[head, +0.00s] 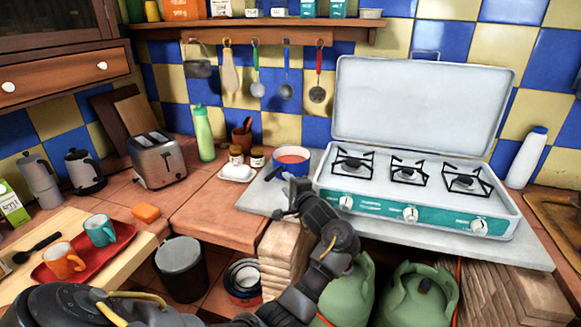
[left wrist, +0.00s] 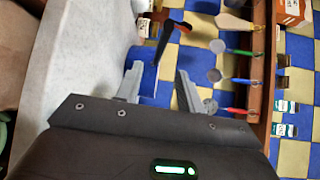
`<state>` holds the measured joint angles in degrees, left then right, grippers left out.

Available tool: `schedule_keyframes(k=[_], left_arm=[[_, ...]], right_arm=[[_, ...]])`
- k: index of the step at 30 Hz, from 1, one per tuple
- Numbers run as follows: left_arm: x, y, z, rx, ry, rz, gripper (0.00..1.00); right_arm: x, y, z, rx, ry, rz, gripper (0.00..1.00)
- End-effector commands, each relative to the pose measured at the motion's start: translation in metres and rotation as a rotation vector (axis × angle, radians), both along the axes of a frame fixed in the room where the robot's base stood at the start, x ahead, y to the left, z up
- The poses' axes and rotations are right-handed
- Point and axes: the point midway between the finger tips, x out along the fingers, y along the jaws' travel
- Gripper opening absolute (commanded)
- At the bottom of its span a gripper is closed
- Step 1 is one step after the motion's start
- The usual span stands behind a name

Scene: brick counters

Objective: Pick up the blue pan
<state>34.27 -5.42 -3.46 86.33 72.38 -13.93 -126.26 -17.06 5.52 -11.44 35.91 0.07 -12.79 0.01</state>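The blue pan (head: 290,166), with an orange-red inside, stands on the grey slab just left of the stove. Its handle points toward the lower left. My left gripper (head: 292,203) is in front of the pan in the head view and covers a little of its near side. In the left wrist view the two fingers of my left gripper (left wrist: 160,88) are apart, with nothing clearly between them. Blue shows behind them, but I cannot tell whether any of it is the pan. My right gripper is not in view.
The camping stove (head: 412,200), its lid up, stands right of the pan. A toaster (head: 158,160) and green bottle (head: 204,135) are farther left. Utensils hang above.

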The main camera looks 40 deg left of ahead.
Motion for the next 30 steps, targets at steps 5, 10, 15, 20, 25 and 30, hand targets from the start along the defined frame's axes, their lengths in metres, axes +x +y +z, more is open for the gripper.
schedule_keyframes(k=[5, 10, 15, 20, 25, 30], left_arm=[[0.017, 0.018, -0.002, 0.0, 0.0, -0.008, 0.38], [0.027, 0.036, -0.005, 0.0, 0.0, -0.009, 0.38], [0.028, 0.041, -0.005, -0.002, -0.001, -0.009, 0.38], [0.033, 0.054, -0.006, -0.001, 0.0, -0.005, 0.38], [0.045, 0.077, -0.01, -0.001, 0.0, -0.004, 0.38], [0.051, 0.088, -0.012, -0.001, -0.001, -0.006, 0.38]], right_arm=[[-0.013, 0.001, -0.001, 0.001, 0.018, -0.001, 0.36], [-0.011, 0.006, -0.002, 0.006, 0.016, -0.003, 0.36], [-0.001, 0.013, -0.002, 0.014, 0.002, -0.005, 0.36], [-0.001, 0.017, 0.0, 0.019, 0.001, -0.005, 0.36], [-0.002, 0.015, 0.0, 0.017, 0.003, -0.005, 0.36], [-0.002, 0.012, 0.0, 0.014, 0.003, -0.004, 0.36]])
